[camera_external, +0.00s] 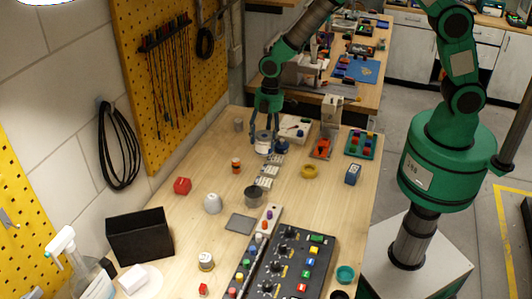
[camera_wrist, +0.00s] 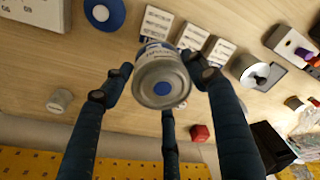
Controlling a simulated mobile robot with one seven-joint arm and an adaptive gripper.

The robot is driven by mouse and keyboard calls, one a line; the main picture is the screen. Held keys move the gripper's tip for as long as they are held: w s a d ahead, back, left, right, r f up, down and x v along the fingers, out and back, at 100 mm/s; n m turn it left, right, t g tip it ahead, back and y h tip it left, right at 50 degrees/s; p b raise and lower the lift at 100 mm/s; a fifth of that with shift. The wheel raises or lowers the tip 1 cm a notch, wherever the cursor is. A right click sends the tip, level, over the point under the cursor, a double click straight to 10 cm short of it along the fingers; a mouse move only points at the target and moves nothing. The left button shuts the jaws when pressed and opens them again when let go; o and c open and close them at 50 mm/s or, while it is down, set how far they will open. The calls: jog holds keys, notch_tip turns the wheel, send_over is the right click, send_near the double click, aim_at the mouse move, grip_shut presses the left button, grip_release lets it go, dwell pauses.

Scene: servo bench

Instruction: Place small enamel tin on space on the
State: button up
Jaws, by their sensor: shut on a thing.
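A small metal tin with a white and blue label (camera_external: 263,143) is held in my gripper (camera_external: 266,128) over the far part of the wooden bench. In the wrist view the tin (camera_wrist: 162,82) shows its round grey end with a blue dot, and the fingers of my gripper (camera_wrist: 158,78) close around it. A row of white printed cards (camera_external: 268,172) lies on the bench just nearer than the tin. In the wrist view the cards (camera_wrist: 192,38) lie beyond the tin, which partly covers one. I cannot tell the gap between tin and bench.
A blue round object (camera_external: 282,146) stands close right of the tin. A grey cup (camera_external: 253,195), a yellow ring (camera_external: 310,171), an orange-topped jar (camera_external: 236,166) and a grey can (camera_external: 239,125) stand around. Button panels (camera_external: 290,262) fill the near bench. Bare wood lies left of the cards.

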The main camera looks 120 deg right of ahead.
jog(key=s+a+n+g+b, duration=0.1)
jog(key=s+a+n+b, duration=0.1)
jog(key=s+a+n, duration=0.5)
jog(key=s+a+n+y+b, duration=0.1)
jog(key=s+a+n+b, duration=0.2)
jog(key=s+a, duration=1.7)
jog(key=a+n, duration=0.4)
jog(key=a, duration=0.2)
jog(key=shift+a+f+g+b, duration=0.3)
jog(key=shift+a+g+b, duration=0.05)
jog(key=shift+g, duration=0.05)
jog(key=w+f, duration=0.1)
jog(key=w, duration=1.5)
jog(key=shift+f+b, duration=0.25)
jog(key=shift+b, duration=0.1)
jog(key=shift+d+f+b, duration=0.1)
jog(key=shift+f+b, duration=0.2)
jog(key=shift+f, duration=1.45)
jog(key=shift+f, duration=0.2)
